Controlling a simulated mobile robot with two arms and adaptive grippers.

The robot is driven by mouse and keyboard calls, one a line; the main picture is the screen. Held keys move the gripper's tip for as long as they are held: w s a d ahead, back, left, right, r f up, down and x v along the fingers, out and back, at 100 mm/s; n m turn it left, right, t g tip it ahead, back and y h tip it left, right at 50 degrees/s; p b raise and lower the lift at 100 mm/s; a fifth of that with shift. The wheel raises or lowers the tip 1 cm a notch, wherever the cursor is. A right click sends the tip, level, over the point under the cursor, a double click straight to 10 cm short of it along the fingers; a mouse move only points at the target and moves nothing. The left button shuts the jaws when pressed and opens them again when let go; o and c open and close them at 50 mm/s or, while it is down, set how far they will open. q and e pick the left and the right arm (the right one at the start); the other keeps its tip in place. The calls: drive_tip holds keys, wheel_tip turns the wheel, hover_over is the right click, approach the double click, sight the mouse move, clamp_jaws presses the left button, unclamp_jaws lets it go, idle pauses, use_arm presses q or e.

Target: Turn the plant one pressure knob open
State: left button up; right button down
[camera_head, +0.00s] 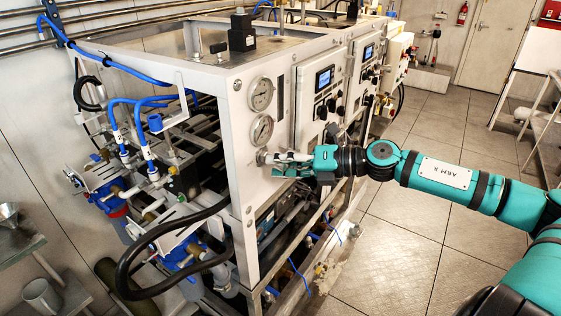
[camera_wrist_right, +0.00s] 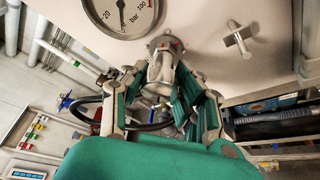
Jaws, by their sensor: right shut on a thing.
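The pressure knob (camera_wrist_right: 165,46) is a small metal knob on the white front panel of the plant (camera_head: 243,140), just below the lower pressure gauge (camera_head: 262,131). My right gripper (camera_head: 270,158) reaches it from the right, level with the panel face. In the right wrist view the fingers of my right gripper (camera_wrist_right: 168,80) close around the knob's outer end. The gripper hides most of the knob in the head view, so its turn angle cannot be told. My left gripper is not in view.
A metal T-handle (camera_wrist_right: 238,39) sticks out of the panel beside the knob. An upper gauge (camera_head: 260,94) and control boxes with screens (camera_head: 325,78) are on the same panel. Black hoses (camera_head: 150,235) hang at the plant's near left end. The tiled floor (camera_head: 420,235) on the right is clear.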

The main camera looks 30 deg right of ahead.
drive_tip(key=shift+f, duration=0.15)
drive_tip(key=c, duration=1.3)
unclamp_jaws()
drive_tip(key=o, duration=0.4)
drive_tip(key=shift+s+d, duration=0.1)
drive_tip(key=shift+s, duration=0.05)
drive_tip(key=shift+s+d, duration=0.3)
drive_tip(key=shift+s, duration=0.05)
drive_tip(key=v, duration=1.1)
drive_tip(key=shift+w+r, duration=0.1)
drive_tip(key=shift+r, duration=0.15)
